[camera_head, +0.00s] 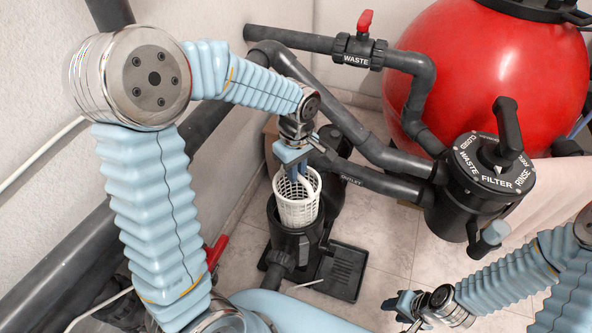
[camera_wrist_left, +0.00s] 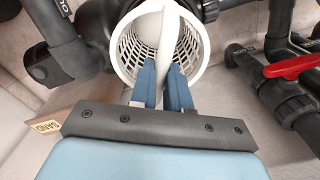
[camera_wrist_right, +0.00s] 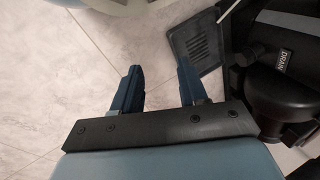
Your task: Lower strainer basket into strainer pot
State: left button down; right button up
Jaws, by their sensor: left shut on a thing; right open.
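The white strainer basket (camera_head: 297,204) hangs upright over the black strainer pot (camera_head: 293,240) in the head view. Its lower end is at the pot's mouth; how far inside it reaches is hard to tell. My left gripper (camera_head: 292,168) is shut on the basket's white handle. In the left wrist view the blue fingers (camera_wrist_left: 165,85) pinch the handle, with the perforated basket (camera_wrist_left: 190,45) beyond them. My right gripper (camera_wrist_right: 158,92) is open and empty above the tiled floor. It also shows low in the head view (camera_head: 398,304), to the right of the pot.
A black slatted base (camera_head: 345,270) lies beside the pot. The multiport valve (camera_head: 480,180) and red filter tank (camera_head: 490,70) stand to the right. Grey pipes (camera_head: 375,180) run behind the pot. A red-handled waste valve (camera_head: 360,48) is above. Tiled floor between is clear.

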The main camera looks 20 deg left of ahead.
pick_arm(q)
jog(key=shift+r+p, duration=2.15)
jog(key=shift+r, duration=0.8)
